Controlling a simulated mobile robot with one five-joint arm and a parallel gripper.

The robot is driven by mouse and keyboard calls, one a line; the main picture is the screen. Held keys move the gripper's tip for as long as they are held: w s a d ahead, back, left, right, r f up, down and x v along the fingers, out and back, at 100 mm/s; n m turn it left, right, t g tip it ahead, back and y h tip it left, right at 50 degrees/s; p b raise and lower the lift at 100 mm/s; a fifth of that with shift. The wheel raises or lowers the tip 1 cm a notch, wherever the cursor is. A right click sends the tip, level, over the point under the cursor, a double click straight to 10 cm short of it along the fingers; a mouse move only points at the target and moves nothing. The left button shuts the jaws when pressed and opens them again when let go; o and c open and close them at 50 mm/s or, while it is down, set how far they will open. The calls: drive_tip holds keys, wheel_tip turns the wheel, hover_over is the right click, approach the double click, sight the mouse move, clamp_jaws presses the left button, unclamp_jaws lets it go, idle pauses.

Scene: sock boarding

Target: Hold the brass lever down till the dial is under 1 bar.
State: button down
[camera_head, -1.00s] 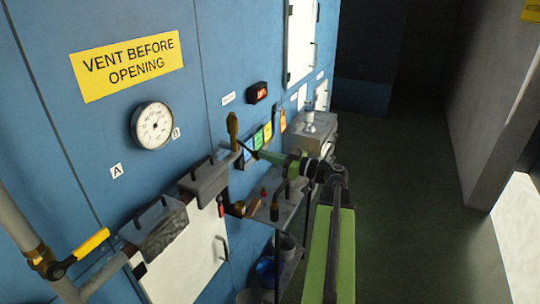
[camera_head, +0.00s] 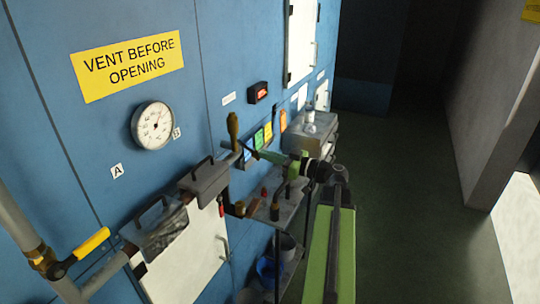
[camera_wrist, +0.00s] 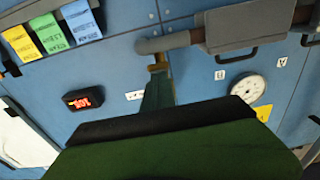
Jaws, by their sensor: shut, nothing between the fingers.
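The brass lever (camera_head: 233,126) stands nearly upright on the blue wall, at the right end of the grey pipework. The white round dial (camera_head: 153,125) is on the wall to its left; its needle is too small to read. My gripper (camera_head: 243,149) is shut and empty, with its thin tip just below and right of the lever; I cannot tell whether they touch. In the wrist view, a brass-coloured part (camera_wrist: 158,62) shows beyond my fingers (camera_wrist: 158,92), below the pipe. The dial also shows in the wrist view (camera_wrist: 249,89), tilted.
A yellow-handled valve (camera_head: 90,244) is at the lower left. Two grey handled blocks, one of them here (camera_head: 204,183), sit along the pipe. A red display (camera_head: 258,93) and coloured cards are on the wall. Floor at right is clear.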

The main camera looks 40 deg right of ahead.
wheel_tip(320, 180, up, 4)
drive_tip(key=s+p, duration=0.1)
drive_tip(key=p, duration=0.4)
drive_tip(key=s+d+f+b, duration=0.3)
drive_tip(key=s+d+b, duration=0.1)
drive_tip(key=s, duration=0.5)
drive_tip(key=shift+s+d, duration=0.3)
drive_tip(key=shift+s, duration=0.05)
drive_tip(key=shift+f, duration=0.15)
